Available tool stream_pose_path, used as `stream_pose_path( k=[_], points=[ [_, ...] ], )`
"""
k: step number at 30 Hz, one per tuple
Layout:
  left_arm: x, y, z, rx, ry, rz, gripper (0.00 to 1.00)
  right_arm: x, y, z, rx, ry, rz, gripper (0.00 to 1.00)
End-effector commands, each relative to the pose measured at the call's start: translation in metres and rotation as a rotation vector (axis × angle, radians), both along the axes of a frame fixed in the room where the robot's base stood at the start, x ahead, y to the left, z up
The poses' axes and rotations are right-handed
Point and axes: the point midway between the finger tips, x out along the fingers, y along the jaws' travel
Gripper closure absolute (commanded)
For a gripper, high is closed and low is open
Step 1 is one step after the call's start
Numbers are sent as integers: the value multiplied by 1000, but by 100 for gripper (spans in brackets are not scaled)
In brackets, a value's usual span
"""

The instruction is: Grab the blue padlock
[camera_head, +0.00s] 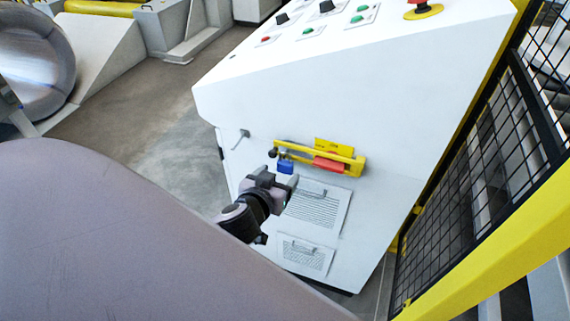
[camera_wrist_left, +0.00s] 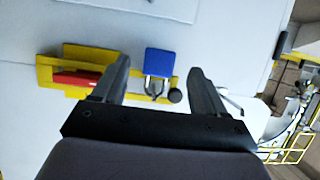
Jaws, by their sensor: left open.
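The blue padlock (camera_head: 285,167) hangs at the left end of a yellow bracket (camera_head: 345,159) on the white cabinet's front. In the left wrist view the blue padlock (camera_wrist_left: 159,63) shows its body and metal shackle between my two fingers, with a gap on each side. My left gripper (camera_head: 284,184) is open, just below and in front of the padlock in the head view; it also shows in the left wrist view (camera_wrist_left: 158,84). I cannot tell how far the fingertips are from the padlock in depth. My right gripper is not in view.
A red part (camera_head: 328,164) sits on the bracket beside the padlock. The white cabinet (camera_head: 330,105) has a hook handle (camera_head: 240,138) to the left and vents (camera_head: 316,207) below. A yellow-framed mesh fence (camera_head: 470,195) stands at the right.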

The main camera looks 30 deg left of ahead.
Motion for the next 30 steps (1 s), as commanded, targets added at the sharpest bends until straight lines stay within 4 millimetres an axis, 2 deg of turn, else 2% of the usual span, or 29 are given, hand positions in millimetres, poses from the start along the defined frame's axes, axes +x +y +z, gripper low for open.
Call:
stream_pose_path(
  k=[6, 15, 16, 21, 22, 30],
  points=[
    [19, 5, -8, 0, 0, 0, 28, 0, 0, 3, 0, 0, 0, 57],
    [22, 5, -10, -1, 1, -1, 28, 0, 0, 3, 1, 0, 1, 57],
    [22, 5, -10, -1, 1, -1, 31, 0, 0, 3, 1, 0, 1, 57],
    [22, 5, -10, -1, 1, 0, 86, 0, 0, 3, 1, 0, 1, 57],
    [22, 5, -10, -1, 1, 0, 93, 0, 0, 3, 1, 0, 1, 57],
    [22, 5, -9, -1, -1, -1, 93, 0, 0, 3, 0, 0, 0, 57]
  ],
)
